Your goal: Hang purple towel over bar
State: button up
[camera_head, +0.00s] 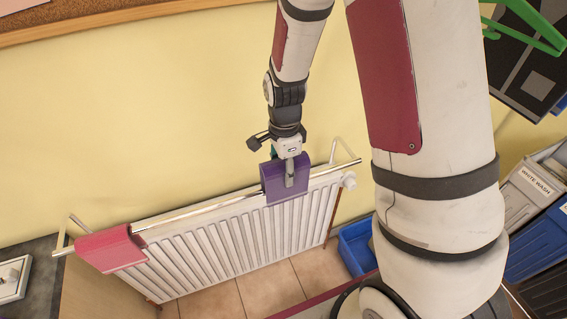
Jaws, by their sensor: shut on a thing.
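A purple towel (289,194) is at the right part of the metal bar (200,208), which runs above the white radiator. The towel's front part hangs down in front of the bar and its upper part rises behind the bar line. My gripper (290,180) is shut on the towel from above, right at the bar. The arm and gripper hide part of the towel, and I cannot see how far it hangs on the wall side. A pink-red towel (110,249) lies over the left end of the same bar.
The white radiator (235,245) stands against the yellow wall. A blue bin (357,246) is on the tiled floor to its right. Labelled bins (535,185) stand at the far right. The bar between the towels is clear.

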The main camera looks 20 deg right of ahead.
jog(key=shift+f+b, duration=1.1)
jog(key=shift+f, duration=2.25)
jog(key=o, duration=1.3)
notch_tip(320, 180, up, 12)
jog(key=shift+f, duration=0.1)
jog(key=shift+r, duration=0.2)
